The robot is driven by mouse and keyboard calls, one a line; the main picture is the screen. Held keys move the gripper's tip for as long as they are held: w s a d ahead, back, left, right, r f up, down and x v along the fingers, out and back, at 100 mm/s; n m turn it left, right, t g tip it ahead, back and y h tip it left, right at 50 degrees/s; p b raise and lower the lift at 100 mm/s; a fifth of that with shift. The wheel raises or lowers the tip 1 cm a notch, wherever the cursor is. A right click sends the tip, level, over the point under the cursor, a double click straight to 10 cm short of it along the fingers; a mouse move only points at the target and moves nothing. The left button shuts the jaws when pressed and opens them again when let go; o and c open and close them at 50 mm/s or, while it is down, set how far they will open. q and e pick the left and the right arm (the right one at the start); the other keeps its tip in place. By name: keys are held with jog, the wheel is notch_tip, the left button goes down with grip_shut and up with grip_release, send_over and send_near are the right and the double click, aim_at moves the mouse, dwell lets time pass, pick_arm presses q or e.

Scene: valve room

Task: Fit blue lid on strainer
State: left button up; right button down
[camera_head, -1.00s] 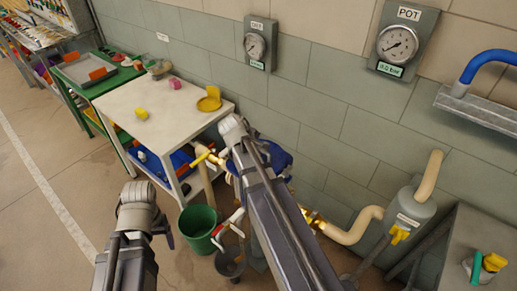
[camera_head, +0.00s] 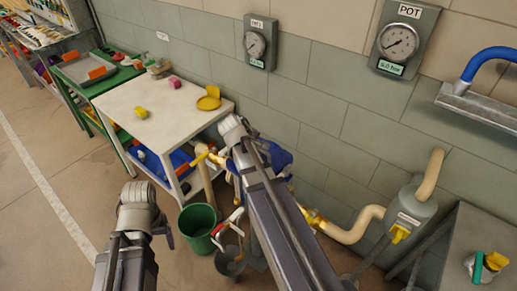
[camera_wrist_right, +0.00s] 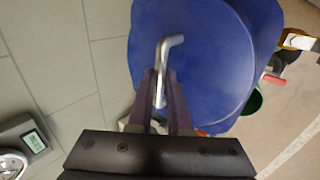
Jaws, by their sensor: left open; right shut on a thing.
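The blue lid (camera_wrist_right: 195,55) fills the middle of the right wrist view as a broad disc with a bent metal handle (camera_wrist_right: 163,65). My right gripper (camera_wrist_right: 160,85) is shut on that handle. A second blue edge (camera_wrist_right: 266,25) shows behind the lid at the right; I cannot tell whether it is the strainer body or whether the lid touches it. In the head view, blue (camera_head: 282,160) shows beside my right arm, which hides the right gripper and most of the strainer. My left gripper (camera_head: 165,236) is open, low at the left, apart from the lid.
A white table (camera_head: 150,112) holds yellow and pink blocks and a yellow-orange piece. A green bucket (camera_head: 197,222) and a dark grey bucket (camera_head: 230,263) stand on the floor. Cream pipe (camera_head: 350,232) runs right of my right arm. Gauges (camera_head: 398,42) hang on the tiled wall.

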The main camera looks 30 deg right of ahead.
jog(key=c, duration=0.8)
grip_release()
jog(key=shift+o, duration=0.5)
jog(key=o, duration=0.3)
jog(key=shift+o, duration=0.2)
jog(key=shift+r, duration=0.1)
notch_tip(320, 180, up, 7)
jog(key=p, duration=0.7)
